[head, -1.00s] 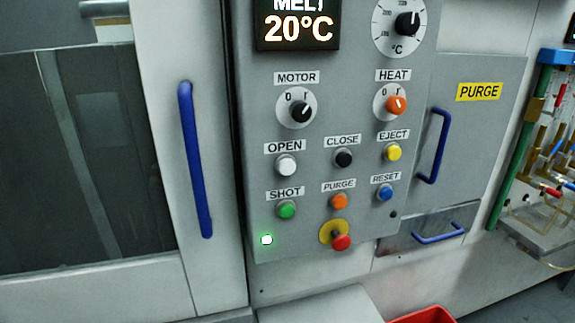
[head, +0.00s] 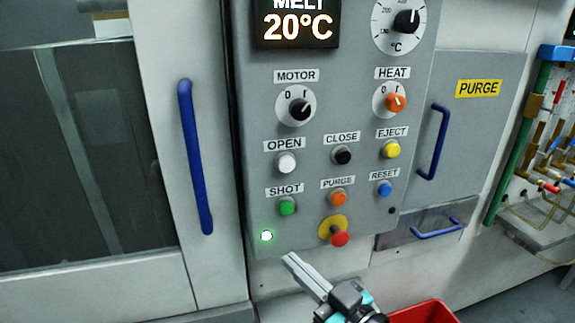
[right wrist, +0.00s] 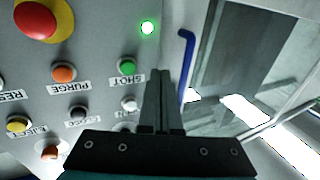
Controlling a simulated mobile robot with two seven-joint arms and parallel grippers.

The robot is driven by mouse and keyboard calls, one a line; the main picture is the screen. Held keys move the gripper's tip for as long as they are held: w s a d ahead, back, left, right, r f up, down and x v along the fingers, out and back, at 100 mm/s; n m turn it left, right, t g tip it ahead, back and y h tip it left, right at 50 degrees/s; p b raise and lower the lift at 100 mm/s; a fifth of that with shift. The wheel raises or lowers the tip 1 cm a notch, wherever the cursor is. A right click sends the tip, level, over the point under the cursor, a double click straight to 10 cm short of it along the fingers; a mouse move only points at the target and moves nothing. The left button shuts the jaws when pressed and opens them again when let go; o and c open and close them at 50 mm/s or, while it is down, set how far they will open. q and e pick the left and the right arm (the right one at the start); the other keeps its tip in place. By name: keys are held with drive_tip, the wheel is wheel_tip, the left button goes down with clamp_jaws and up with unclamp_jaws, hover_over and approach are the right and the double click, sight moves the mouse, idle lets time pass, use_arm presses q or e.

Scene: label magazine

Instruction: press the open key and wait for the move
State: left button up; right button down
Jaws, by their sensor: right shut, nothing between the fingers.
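The white open key (head: 287,162) sits under its OPEN label on the grey control panel (head: 375,240). It also shows in the right wrist view (right wrist: 130,104), just left of my fingers, with its label partly hidden by them. My right gripper (head: 289,259) is shut and empty. In the head view its fingertips are below the panel's lower edge, well below the open key and under the lit green lamp (head: 266,236). My left gripper is not in view.
The black CLOSE key (head: 343,154), green SHOT key (head: 288,206) and red stop button (head: 340,239) are near. A blue door handle (head: 195,158) stands out left of the panel. A red bin (head: 425,312) is at the bottom.

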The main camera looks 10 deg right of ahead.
sight(287, 165)
wheel_tip(287, 165, up, 12)
drive_tip(key=s+d+n+t+y, duration=0.1)
drive_tip(key=d+n+t+y, duration=0.1)
drive_tip(key=t+y, duration=0.2)
drive_tip(key=shift+s+f+y, duration=0.2)
drive_tip(key=shift+s+y, duration=0.2)
drive_tip(key=shift+y, duration=0.8)
drive_tip(key=shift+w, duration=0.1)
drive_tip(key=w+b, duration=0.3)
drive_tip(key=w, duration=0.5)
drive_tip(key=shift+w+a, duration=0.15)
drive_tip(key=shift+w, duration=0.2)
idle(0.7)
drive_tip(key=shift+w, duration=0.4)
